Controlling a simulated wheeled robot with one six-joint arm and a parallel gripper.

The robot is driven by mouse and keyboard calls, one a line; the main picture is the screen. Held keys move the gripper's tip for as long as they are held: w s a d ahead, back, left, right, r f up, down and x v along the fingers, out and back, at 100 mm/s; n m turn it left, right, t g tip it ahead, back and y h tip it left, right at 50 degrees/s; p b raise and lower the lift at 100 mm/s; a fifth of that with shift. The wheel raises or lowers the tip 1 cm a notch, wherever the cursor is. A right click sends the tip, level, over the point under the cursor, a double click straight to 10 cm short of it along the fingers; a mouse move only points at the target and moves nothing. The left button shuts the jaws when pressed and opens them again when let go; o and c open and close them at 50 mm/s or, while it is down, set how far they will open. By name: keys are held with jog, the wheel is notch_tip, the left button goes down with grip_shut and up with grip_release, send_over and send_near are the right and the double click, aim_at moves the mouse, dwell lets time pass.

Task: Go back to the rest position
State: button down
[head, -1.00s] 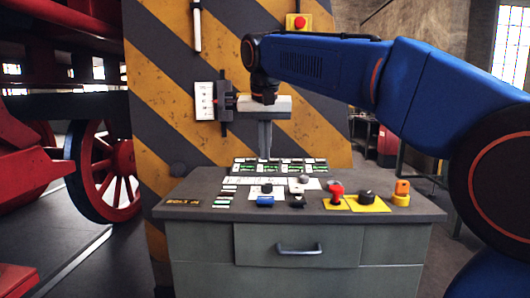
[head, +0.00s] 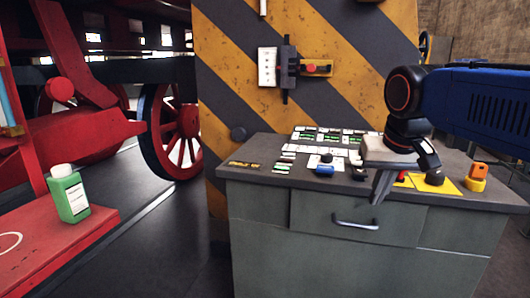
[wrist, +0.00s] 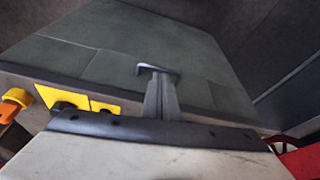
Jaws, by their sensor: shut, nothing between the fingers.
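My gripper (head: 379,198) is in front of the cabinet's right half in the head view, pointing down and slightly left. Its two grey fingers are together with nothing between them. In the wrist view the shut fingers (wrist: 160,82) overlap the drawer handle in the picture; I cannot tell the gap between them. My blue arm reaches in from the right edge of the head view. The gripper's pale body hides part of the cabinet top's right side.
The grey cabinet (head: 258,205) has a drawer handle (head: 355,224) and bears switches, a blue piece (head: 324,171) and an orange-yellow piece (head: 477,176). A striped pillar (head: 225,95) stands behind. A green bottle (head: 69,195) stands on a red surface at left. Floor between is clear.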

jog(key=s+d+f+n, duration=0.1)
jog(key=s+d+f, duration=0.2)
jog(key=s+f, duration=1.1)
notch_tip(320, 180, down, 5)
jog(key=shift+s+d+r+t, duration=0.15)
jog(key=shift+s+d+t, duration=0.05)
jog(key=shift+s+t, duration=0.2)
